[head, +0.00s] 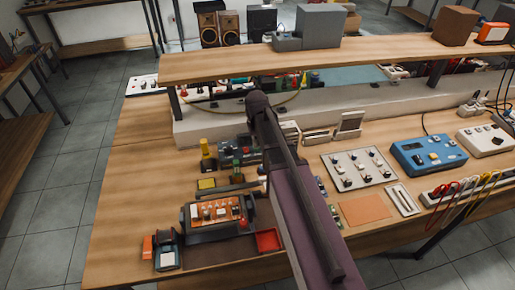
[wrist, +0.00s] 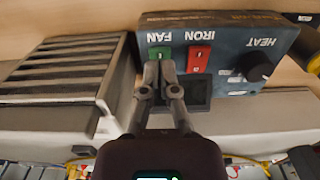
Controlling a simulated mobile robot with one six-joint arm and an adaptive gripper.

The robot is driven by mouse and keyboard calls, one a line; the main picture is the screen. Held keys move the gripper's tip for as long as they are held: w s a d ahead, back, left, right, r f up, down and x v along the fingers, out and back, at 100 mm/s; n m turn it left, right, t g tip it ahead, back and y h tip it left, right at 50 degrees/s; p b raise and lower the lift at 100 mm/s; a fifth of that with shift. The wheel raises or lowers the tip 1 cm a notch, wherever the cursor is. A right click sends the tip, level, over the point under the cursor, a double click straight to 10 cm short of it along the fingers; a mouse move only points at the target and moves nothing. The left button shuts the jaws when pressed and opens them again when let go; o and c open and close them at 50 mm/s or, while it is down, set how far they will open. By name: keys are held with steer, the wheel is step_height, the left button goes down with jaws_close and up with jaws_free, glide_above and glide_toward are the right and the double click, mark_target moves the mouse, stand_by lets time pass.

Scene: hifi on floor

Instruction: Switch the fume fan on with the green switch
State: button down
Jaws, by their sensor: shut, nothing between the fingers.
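In the wrist view a dark control box (wrist: 232,42) appears upside down. It carries a green switch (wrist: 160,52) marked FAN, a red switch (wrist: 198,58) marked IRON and a black HEAT knob (wrist: 260,68). My gripper (wrist: 167,74) is shut and empty, its fingertips at the edge of the green switch. I cannot tell whether they touch it. The fingers cover part of the switch, so its position is unclear. A grey slatted unit (wrist: 62,72), possibly the fume fan, stands beside the box. In the head view my arm hides my gripper.
An overhead shelf (head: 230,65) spans the bench above the work area. A blue instrument (head: 428,153) stands to the right. The bench's left side has bare wood.

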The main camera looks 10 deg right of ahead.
mark_target(257, 149)
steer(key=shift+f+b, duration=0.85)
steer(key=shift+f, duration=0.05)
stand_by(0.8)
steer(key=shift+r, duration=0.1)
steer(key=shift+r+p, duration=3.45)
steer(key=shift+p, duration=0.1)
